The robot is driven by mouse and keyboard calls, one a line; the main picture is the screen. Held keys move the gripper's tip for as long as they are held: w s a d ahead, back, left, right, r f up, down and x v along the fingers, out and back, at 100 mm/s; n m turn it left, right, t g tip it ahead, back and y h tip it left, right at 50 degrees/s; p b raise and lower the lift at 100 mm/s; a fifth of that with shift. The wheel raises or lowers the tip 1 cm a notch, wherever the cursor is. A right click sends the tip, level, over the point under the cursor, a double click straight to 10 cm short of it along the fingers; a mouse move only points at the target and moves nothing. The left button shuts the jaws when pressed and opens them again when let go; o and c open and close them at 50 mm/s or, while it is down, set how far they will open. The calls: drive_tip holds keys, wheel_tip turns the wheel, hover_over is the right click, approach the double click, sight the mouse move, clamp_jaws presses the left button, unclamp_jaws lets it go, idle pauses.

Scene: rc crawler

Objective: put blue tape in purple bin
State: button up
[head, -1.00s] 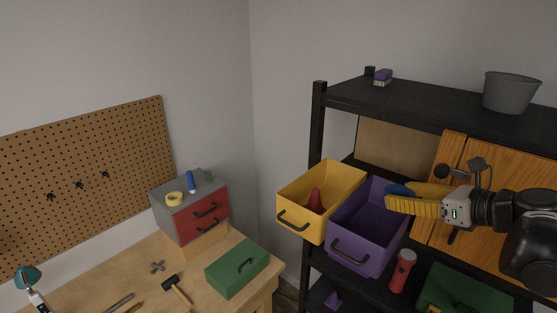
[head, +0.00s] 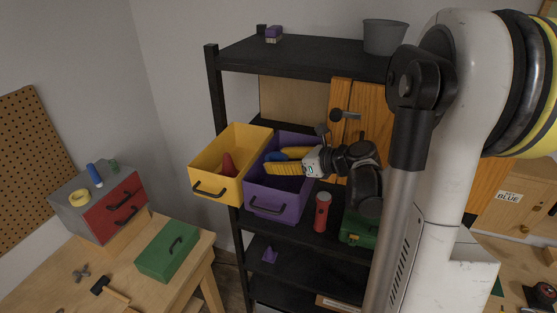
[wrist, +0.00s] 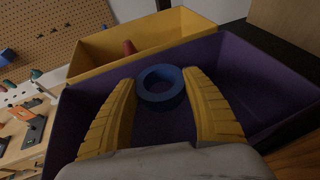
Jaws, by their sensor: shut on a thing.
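The blue tape (wrist: 141,92) is a ring between the two yellow fingers of my gripper (wrist: 163,98) in the wrist view. My gripper is shut on it. The purple bin (wrist: 84,110) lies below and around the tape in that view, with its dark inside showing behind the ring. In the head view the purple bin (head: 276,205) sits on the black shelf, and my gripper (head: 276,161) is over its upper part.
A yellow bin (head: 216,186) with a red cone-like thing (head: 229,164) stands left of the purple bin. A red flashlight (head: 322,212) stands to the right on the shelf. A green box (head: 167,251) and a drawer unit (head: 117,209) are on the workbench.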

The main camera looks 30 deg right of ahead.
drive_tip(key=shift+f+b, duration=0.3)
drive_tip(key=shift+b, duration=0.05)
drive_tip(key=shift+s+a+f+b, duration=0.1)
drive_tip(key=shift+s+f+b, duration=0.2)
drive_tip(key=shift+f+b, duration=0.1)
drive_tip(key=o, duration=1.1)
drive_tip(key=shift+o, duration=0.2)
drive_tip(key=shift+r+p, duration=0.55)
drive_tip(key=shift+p, duration=0.05)
drive_tip(key=v, duration=1.1)
drive_tip(key=shift+d+r, duration=0.3)
drive_tip(key=shift+r, duration=0.2)
drive_tip(key=shift+s, duration=0.1)
